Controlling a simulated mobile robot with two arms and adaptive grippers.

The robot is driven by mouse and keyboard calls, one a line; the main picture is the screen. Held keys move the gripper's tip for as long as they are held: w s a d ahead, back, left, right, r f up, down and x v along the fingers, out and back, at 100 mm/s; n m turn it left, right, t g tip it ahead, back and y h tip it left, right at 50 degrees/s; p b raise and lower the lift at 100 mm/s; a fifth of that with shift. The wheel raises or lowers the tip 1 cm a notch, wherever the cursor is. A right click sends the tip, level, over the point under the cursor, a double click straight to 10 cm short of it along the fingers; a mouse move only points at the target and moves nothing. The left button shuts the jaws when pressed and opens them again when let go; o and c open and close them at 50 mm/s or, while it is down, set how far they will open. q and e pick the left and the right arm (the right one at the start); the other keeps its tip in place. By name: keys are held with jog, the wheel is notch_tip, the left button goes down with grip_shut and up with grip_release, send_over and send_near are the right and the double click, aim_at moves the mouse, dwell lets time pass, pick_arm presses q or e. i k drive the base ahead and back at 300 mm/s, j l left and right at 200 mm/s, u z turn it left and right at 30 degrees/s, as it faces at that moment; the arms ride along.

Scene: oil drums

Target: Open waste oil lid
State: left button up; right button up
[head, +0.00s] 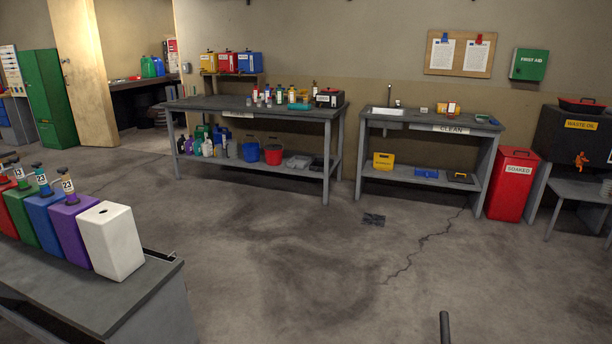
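The black waste oil tank (570,145) stands at the far right of the head view, with a yellow "WASTE OIL" label on its front. A red round piece with a dark raised part (581,104), which looks like its lid, sits on top. I cannot tell whether it is fully seated. An orange tap (582,160) is on the tank's front. The tank's right side is cut off by the picture edge. Neither of my grippers is in view.
A grey table (567,189) stands before the tank, and a red "SOAKED" bin (512,185) beside it. Workbenches, including one labelled "CLEAN" (431,124), line the back wall. A bench with coloured containers (115,240) is at the left.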

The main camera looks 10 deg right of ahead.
aim_at(582, 99)
jog(key=i+j, duration=0.15)
jog(key=i, duration=0.25)
jog(key=i+j, duration=0.2)
jog(key=i, duration=0.15)
jog(key=i+j+u, duration=0.1)
jog(key=i, duration=0.3)
